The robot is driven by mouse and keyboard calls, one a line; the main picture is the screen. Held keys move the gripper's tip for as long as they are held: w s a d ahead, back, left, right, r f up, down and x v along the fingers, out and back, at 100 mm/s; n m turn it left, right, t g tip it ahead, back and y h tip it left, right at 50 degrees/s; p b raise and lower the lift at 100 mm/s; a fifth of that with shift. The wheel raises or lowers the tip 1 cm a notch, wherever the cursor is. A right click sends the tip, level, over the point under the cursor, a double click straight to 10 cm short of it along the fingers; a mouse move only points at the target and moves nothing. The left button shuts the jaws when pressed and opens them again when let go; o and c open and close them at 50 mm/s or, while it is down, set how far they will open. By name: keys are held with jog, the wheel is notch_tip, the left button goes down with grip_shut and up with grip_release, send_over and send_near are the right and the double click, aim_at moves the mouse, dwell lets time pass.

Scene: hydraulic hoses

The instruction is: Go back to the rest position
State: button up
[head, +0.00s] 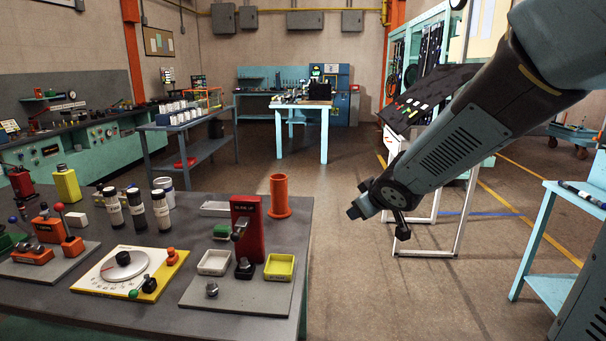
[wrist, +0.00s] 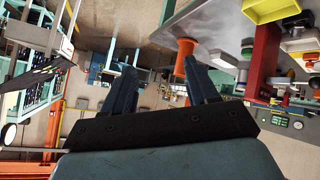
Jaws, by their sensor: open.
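My arm (head: 450,150) reaches in from the upper right of the head view, over open floor to the right of the workbench. My gripper shows in the wrist view (wrist: 160,80) with its two dark fingers apart and nothing between them. In the head view the gripper end is turned away and its fingers are hard to make out. The workbench (head: 240,330) stands at the left, and my gripper is clear of it. An orange cylinder (head: 279,197) stands upright near the bench's right edge; it also shows in the wrist view (wrist: 186,52), behind the right finger.
A red press (head: 247,230), a yellow tray (head: 279,267) and a white dial plate (head: 125,272) sit on the bench. A sloped dark panel on a white frame (head: 430,100) stands behind my arm. A light blue table (head: 560,230) is at the right. Floor between is free.

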jog(key=s+d+r+m+g+h, duration=0.2)
jog(key=s+d+r+m+h, duration=0.3)
jog(key=s+d, duration=0.5)
jog(key=s+a+r+m+g+y, duration=0.1)
jog(key=s+r+m+g+y, duration=0.1)
jog(key=s, duration=1.2)
jog(key=shift+r+m+y, duration=0.3)
jog(key=shift+y, duration=0.2)
